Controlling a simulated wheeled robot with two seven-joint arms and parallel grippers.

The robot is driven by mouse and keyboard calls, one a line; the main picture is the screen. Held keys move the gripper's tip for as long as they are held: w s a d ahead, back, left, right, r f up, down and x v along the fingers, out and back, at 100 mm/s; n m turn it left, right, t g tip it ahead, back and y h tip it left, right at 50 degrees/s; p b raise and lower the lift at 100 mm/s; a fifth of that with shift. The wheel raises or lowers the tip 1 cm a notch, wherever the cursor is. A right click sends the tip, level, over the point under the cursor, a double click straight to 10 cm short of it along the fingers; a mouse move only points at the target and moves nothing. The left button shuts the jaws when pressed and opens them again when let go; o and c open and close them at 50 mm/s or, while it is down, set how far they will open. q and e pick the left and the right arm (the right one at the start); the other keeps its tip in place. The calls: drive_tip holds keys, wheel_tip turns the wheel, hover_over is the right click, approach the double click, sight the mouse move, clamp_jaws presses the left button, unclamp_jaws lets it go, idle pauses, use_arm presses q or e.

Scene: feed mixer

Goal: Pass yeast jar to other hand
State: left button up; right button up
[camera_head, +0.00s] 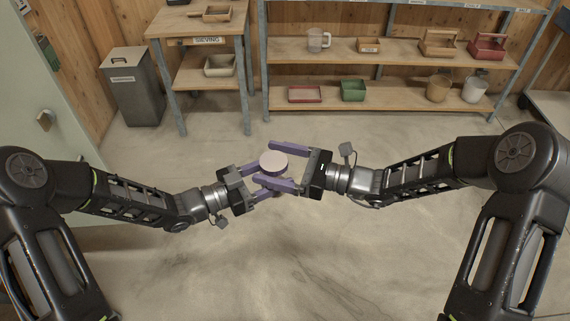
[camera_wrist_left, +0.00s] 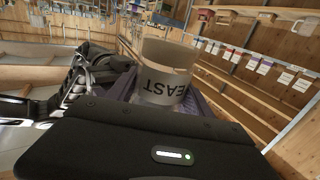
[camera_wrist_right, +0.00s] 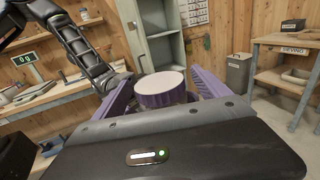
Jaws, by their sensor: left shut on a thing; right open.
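The yeast jar (camera_head: 273,162) shows its pale round top in the head view, between my two grippers in mid-air over the floor. In the left wrist view the jar (camera_wrist_left: 165,72) bears a label reading "EAST" upside down. My left gripper (camera_head: 268,183) is shut on the jar. My right gripper (camera_head: 284,165) is open, with its purple fingers on either side of the jar. In the right wrist view the jar (camera_wrist_right: 161,88) sits between the spread fingers. Whether the right fingers touch it cannot be told.
A shelf rack (camera_head: 385,52) with trays, jugs and boxes stands at the back. A sieving table (camera_head: 178,28) stands at the back left, beside a grey bin (camera_head: 133,90). The floor around the grippers is clear.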

drive_tip(key=c, duration=1.4)
use_arm(q)
drive_tip(key=o, duration=1.5)
use_arm(e)
drive_tip(key=shift+c, duration=0.5)
use_arm(q)
drive_tip(key=v, duration=1.2)
drive_tip(key=shift+w, duration=0.1)
